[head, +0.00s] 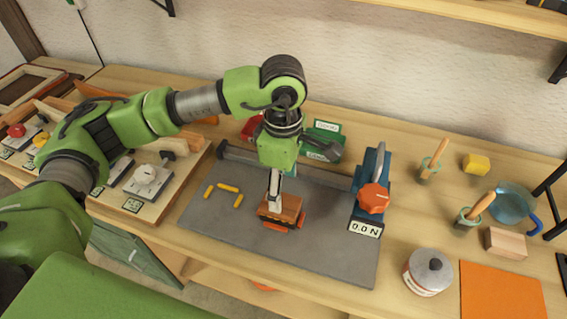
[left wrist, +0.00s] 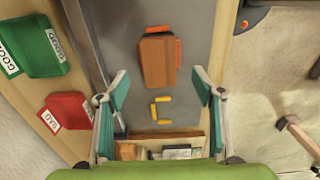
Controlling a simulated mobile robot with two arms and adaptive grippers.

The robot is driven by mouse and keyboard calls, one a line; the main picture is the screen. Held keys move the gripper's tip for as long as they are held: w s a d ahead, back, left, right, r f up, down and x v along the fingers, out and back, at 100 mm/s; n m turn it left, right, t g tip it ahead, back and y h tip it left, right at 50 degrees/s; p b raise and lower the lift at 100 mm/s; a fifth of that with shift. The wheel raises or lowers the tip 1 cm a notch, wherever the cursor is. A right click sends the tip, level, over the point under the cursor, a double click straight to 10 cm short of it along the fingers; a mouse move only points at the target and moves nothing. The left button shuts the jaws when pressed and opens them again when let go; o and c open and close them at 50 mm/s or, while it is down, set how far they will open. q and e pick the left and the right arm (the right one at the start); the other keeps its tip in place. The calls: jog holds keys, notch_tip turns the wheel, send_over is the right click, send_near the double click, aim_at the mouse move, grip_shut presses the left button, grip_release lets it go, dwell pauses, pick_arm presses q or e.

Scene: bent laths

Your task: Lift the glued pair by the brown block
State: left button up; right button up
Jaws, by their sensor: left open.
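The brown block (head: 279,206) sits on the grey mat (head: 335,235) with orange pieces showing at two of its sides, so it appears to rest on or be joined to an orange part. In the left wrist view the brown block (left wrist: 158,62) lies ahead of the fingertips, with orange (left wrist: 178,52) along its edge. How the two parts are joined is hidden. My left gripper (head: 275,193) points down over the block. In the left wrist view my left gripper (left wrist: 160,84) is open, its teal fingers wide apart with nothing between them. My right gripper is not in view.
Several short yellow sticks (head: 229,188) lie left of the block. A blue press with an orange knob (head: 373,197) and a 0.0 N display stands right. A green GOOD bin (left wrist: 38,45) and a red BAD bin (left wrist: 66,110) stand beside the mat. The mat's front is clear.

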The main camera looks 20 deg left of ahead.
aim_at(284, 203)
pick_arm(q)
notch_tip(284, 203, down, 5)
jog(key=shift+f+p, duration=0.2)
jog(key=shift+p, duration=0.4)
jog(key=shift+w+f, duration=0.1)
jog(key=shift+f, duration=0.55)
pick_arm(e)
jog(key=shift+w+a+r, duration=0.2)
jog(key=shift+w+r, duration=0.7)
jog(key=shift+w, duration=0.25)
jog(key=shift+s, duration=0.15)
pick_arm(q)
jog(key=c, duration=1.2)
jog(key=shift+o, duration=1.2)
jog(key=shift+c, duration=0.8)
jog(key=shift+r, duration=0.2)
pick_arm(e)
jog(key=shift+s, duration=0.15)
